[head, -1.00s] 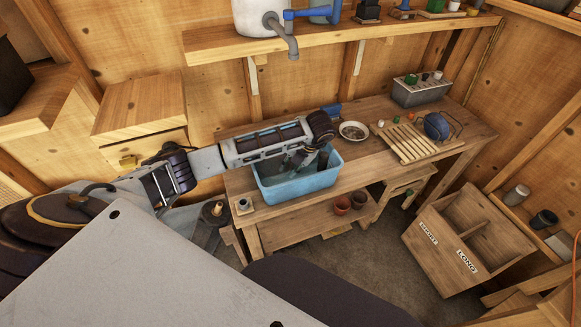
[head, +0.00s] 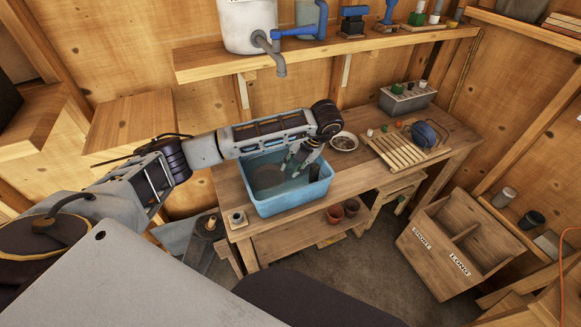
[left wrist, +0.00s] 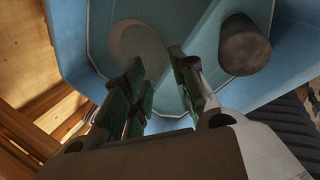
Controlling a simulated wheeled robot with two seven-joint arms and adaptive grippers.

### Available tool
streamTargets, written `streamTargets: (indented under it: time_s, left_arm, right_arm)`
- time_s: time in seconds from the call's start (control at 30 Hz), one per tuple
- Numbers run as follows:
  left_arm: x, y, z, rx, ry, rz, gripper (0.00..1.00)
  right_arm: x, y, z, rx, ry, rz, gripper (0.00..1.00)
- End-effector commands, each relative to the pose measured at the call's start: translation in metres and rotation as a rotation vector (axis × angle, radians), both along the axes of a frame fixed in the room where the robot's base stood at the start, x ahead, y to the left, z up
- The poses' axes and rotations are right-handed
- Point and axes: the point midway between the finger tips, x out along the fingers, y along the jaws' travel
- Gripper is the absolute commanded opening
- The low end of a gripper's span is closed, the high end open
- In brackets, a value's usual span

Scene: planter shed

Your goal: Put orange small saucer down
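My left gripper (head: 293,163) reaches down over the blue tub (head: 291,202) on the workbench. In the left wrist view its green-padded fingers (left wrist: 162,84) stand apart, with nothing seen between them. A flat, round, brownish disc lies low in the tub, in the head view (head: 267,178) and the left wrist view (left wrist: 137,46). It may be the small saucer, but its colour looks dull and I cannot confirm orange. It appears apart from the fingers. A dark brown cylindrical thing (left wrist: 245,45) is at the tub's other side. My right gripper is not in view.
A pale bowl (head: 344,142) stands right of the tub, near a slatted wooden rack (head: 395,150). Two terracotta pots (head: 343,211) stand on the lower shelf. A grey pipe (head: 280,62) hangs behind the tub.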

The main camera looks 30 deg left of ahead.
Motion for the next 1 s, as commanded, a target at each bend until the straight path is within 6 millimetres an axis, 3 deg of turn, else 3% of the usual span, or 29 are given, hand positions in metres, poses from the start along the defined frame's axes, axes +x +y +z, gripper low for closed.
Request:
streamTargets:
  time_s: [0.2, 0.53, 1.0]
  left_arm:
    - [0.001, -0.006, 0.015, 0.001, -0.002, -0.001, 0.27]
    - [0.001, -0.009, 0.022, 0.001, 0.000, 0.001, 0.27]
    - [0.001, -0.009, 0.021, 0.000, 0.000, 0.001, 0.27]
  right_arm:
    - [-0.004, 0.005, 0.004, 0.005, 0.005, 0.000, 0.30]
    - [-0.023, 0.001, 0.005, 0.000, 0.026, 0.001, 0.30]
    - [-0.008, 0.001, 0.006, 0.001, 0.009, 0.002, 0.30]
